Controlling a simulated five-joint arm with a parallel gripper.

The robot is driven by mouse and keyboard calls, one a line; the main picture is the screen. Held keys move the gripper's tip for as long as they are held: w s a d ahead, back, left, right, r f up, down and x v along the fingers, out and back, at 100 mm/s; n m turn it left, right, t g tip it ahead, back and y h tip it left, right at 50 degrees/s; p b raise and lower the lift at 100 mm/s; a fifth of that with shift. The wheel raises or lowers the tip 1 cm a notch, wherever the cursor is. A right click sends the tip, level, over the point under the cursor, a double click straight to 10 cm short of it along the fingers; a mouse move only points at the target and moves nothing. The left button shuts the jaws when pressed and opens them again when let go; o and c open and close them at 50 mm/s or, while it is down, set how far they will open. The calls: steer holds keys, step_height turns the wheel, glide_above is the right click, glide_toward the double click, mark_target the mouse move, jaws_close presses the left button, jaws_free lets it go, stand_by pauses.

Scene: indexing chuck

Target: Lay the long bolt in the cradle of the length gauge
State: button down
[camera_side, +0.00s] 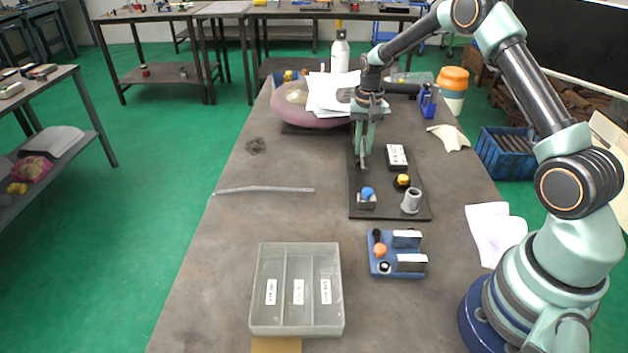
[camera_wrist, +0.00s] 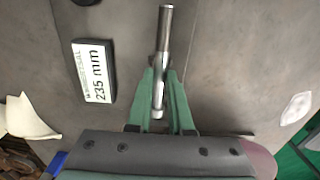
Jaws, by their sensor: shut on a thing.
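A grey metal bolt (camera_wrist: 164,45) shows in the wrist view, its long shaft standing out from between the green fingers of my gripper (camera_wrist: 160,90). A wider end of it sits low between the fingers. In the side view my gripper (camera_side: 365,150) points down over the left part of a black plate (camera_side: 390,211), and the bolt is hard to make out there. A blue fixture (camera_side: 382,266) with two pale upright blocks, an orange knob and black parts lies nearer the camera. I cannot tell for certain which fixture is the length gauge.
The black plate carries a label block reading 235 mm (camera_wrist: 95,72), a blue knob (camera_side: 367,192), a yellow knob (camera_side: 403,180) and a grey cylinder (camera_side: 411,201). A clear three-compartment tray (camera_side: 258,325) stands in front.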

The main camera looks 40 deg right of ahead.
steer(key=shift+f, duration=0.5)
stand_by(0.5)
steer(key=c, duration=0.7)
jaws_free()
steer(key=shift+c, duration=0.2)
step_height(320, 180, up, 12)
steer(key=shift+r, duration=0.1)
